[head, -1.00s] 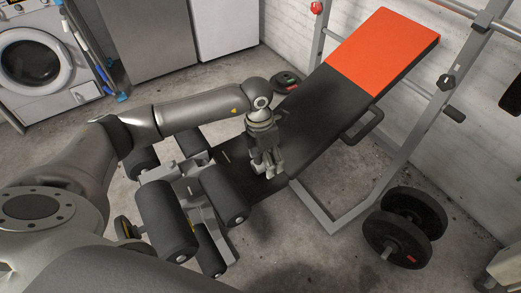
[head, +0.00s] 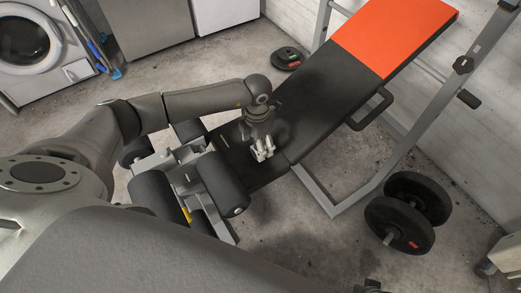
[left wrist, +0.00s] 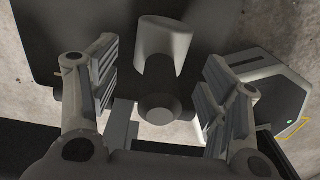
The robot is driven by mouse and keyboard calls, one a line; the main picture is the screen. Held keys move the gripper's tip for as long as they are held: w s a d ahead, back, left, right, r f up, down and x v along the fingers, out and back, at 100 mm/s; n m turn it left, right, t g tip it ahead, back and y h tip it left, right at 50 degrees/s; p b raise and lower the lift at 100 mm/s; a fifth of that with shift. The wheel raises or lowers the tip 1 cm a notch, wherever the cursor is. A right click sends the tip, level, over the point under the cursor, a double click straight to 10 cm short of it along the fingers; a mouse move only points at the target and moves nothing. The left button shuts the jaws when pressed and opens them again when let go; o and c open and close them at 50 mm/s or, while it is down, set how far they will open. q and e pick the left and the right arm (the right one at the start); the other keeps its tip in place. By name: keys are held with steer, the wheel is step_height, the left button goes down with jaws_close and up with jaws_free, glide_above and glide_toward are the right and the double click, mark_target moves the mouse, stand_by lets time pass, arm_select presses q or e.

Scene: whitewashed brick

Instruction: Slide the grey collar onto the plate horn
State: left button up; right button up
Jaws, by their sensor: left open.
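My left gripper (head: 262,150) is over the black seat of the weight bench, in front of the padded rollers. In the left wrist view its two padded fingers (left wrist: 158,100) stand wide apart, so it is open. Between and beyond them is a pale grey rounded shape (left wrist: 166,42) with a dark round end below it; I cannot tell what it is or whether it touches a finger. I cannot pick out the grey collar for certain. A metal plate horn (head: 388,239) sticks out of the black plates (head: 400,226) at the right. My right gripper is not seen.
The weight bench (head: 325,90) slopes up to an orange headrest (head: 392,35). Padded rollers (head: 223,186) stand close to my left arm. A loose plate (head: 288,58) lies on the floor behind. Open concrete floor is between the bench and the washing machine (head: 28,45).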

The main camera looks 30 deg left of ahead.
arm_select(q)
steer(key=shift+f, duration=0.75)
steer(key=c, duration=1.4)
steer(key=shift+r, duration=0.15)
